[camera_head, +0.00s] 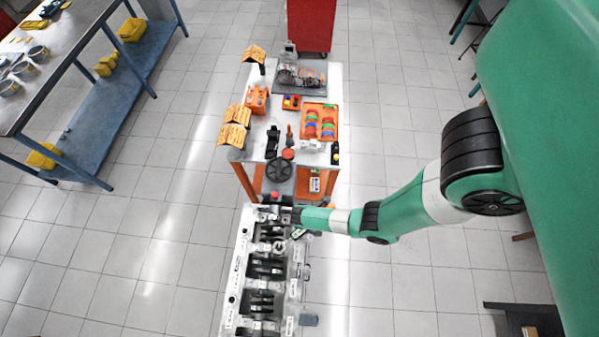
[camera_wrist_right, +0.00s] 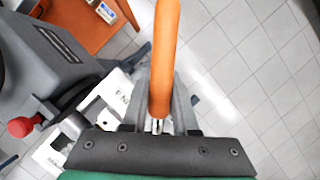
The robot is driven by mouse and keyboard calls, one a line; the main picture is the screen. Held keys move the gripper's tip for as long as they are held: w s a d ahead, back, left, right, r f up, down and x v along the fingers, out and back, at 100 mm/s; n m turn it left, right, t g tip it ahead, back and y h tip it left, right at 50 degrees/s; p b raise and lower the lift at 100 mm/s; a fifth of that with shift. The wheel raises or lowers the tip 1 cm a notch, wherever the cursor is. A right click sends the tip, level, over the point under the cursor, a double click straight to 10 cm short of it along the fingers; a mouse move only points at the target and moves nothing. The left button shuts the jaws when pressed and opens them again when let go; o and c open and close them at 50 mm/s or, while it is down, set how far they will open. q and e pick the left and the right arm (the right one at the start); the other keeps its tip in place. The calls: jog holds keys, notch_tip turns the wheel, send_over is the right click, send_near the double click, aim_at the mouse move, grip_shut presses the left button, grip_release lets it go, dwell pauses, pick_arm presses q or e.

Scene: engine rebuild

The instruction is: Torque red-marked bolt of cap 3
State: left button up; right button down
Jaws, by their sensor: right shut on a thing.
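My right gripper (camera_head: 297,215) is over the far end of the engine block (camera_head: 231,285), near its right edge. In the right wrist view, the right gripper (camera_wrist_right: 160,118) is shut on an orange handle (camera_wrist_right: 165,60), which extends away between the fingers. The tool's working end is hidden, and its type cannot be told. The block lies with its dark crankshaft parts (camera_head: 262,270) exposed in a row of bays. Cap 3 and a red-marked bolt cannot be made out. My left gripper is not in view.
A grey engine stand with a red knob (camera_wrist_right: 20,127) stands by the block's far end. Beyond it, a white-topped cart (camera_head: 315,80) carries an orange tray (camera_head: 333,108) of coloured rings and several parts. A workbench (camera_head: 55,55) is at the far left.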

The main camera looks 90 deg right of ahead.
jog(key=shift+s+a+m, duration=0.4)
jog(key=shift+s+a, duration=0.05)
jog(key=shift+a, duration=0.05)
dwell(0.8)
jog(key=shift+s+a+r+m+y+p, duration=0.1)
jog(key=shift+s+a+m+y+p, duration=0.35)
jog(key=shift+p, duration=1.35)
dwell(1.1)
jog(key=shift+a, duration=0.25)
jog(key=shift+s+a, duration=0.15)
jog(key=shift+s, duration=0.15)
dwell(1.1)
jog(key=shift+w+d+n+h, duration=0.45)
jog(key=shift+w+d+n, duration=0.4)
jog(key=shift+w+d, duration=0.4)
dwell(0.8)
